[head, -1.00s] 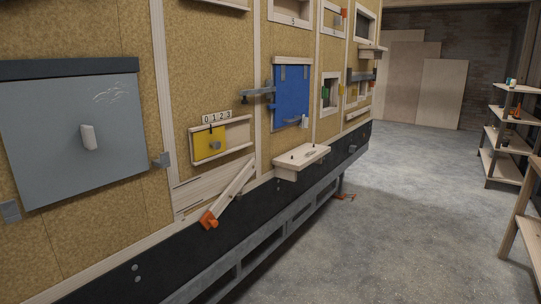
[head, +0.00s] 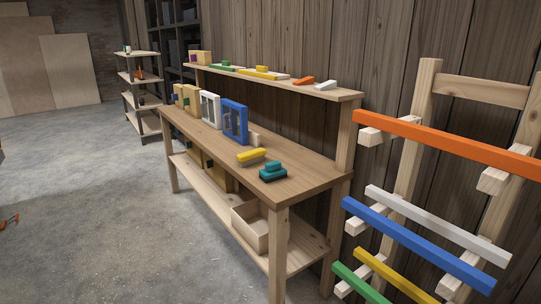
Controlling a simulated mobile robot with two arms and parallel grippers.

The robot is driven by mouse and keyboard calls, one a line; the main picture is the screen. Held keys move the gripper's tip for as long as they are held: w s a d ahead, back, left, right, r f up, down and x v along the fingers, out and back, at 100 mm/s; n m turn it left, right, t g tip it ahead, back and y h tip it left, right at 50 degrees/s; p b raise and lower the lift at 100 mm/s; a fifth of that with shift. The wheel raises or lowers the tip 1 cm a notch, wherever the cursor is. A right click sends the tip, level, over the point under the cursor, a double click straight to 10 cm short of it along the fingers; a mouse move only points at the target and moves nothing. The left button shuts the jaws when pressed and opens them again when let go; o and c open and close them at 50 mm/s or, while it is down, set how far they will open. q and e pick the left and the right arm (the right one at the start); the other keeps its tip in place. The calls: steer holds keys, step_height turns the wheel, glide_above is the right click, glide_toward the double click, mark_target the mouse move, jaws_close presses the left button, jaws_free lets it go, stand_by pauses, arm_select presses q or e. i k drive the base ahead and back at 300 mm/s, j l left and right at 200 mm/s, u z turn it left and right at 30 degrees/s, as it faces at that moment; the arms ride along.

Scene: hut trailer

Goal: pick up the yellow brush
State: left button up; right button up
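A yellow block-shaped piece with a paler underside (head: 251,155), which looks like the yellow brush, lies on the wooden workbench top (head: 305,185) towards its near end. A teal piece of similar kind (head: 273,170) lies just to its right and nearer. Another yellow item (head: 263,73) lies on the raised shelf behind; it is too small to tell its kind.
Blue (head: 235,121) and white (head: 210,108) frames stand upright on the bench. An open wooden box (head: 252,226) sits on its lower shelf. A rack with coloured bars (head: 450,143) stands at right. The concrete floor (head: 110,220) at left is largely clear.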

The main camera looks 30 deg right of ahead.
mark_target(245, 160)
steer(key=z, duration=0.95)
steer(key=i, duration=0.1)
steer(key=j+z, duration=0.05)
